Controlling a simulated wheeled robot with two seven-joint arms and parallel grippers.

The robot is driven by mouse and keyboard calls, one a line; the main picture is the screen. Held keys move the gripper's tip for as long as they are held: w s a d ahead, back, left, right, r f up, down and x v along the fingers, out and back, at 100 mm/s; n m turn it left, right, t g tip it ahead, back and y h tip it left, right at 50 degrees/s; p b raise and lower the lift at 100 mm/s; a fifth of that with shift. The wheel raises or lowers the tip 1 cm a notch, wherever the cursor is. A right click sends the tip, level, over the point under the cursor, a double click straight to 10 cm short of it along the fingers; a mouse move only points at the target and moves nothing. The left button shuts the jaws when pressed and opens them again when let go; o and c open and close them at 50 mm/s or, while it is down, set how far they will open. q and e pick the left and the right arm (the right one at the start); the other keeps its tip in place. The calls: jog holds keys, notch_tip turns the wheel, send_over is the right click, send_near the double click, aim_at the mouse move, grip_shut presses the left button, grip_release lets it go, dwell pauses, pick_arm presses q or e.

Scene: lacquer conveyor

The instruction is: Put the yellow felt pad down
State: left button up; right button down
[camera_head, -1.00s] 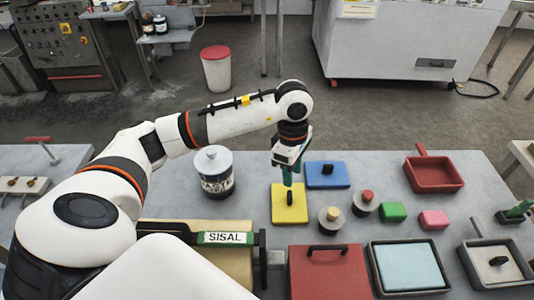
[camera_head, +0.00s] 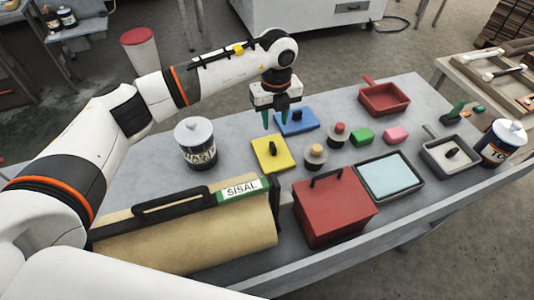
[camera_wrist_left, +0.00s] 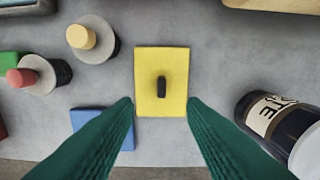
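The yellow felt pad (camera_head: 273,157) lies flat on the grey table, its black knob upright. It also shows in the left wrist view (camera_wrist_left: 145,99), lying flat just beyond the fingertips. My left gripper (camera_head: 282,122) is open and empty above the table, just behind the pad in the head view. Its two green fingers (camera_wrist_left: 160,104) are spread wide in the left wrist view, with nothing between them. My right gripper is not in view.
A blue pad (camera_head: 297,124) lies behind the yellow one. Two knobbed round pieces (camera_head: 315,157) (camera_head: 336,137) stand right. A red box (camera_head: 334,208) and a sisal roll (camera_head: 190,238) lie in front.

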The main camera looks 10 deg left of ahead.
pick_arm(q)
jog(key=p, duration=0.1)
send_over(273, 145)
jog(key=f, duration=0.4)
jog(key=shift+d+f, duration=0.15)
jog(key=shift+d, duration=0.05)
jog(key=f+p, duration=0.1)
jog(key=f, duration=0.2)
jog(key=f+p, duration=0.1)
jog(key=f, duration=0.2)
jog(key=shift+a, duration=0.2)
jog(key=shift+c, duration=0.7)
grip_shut()
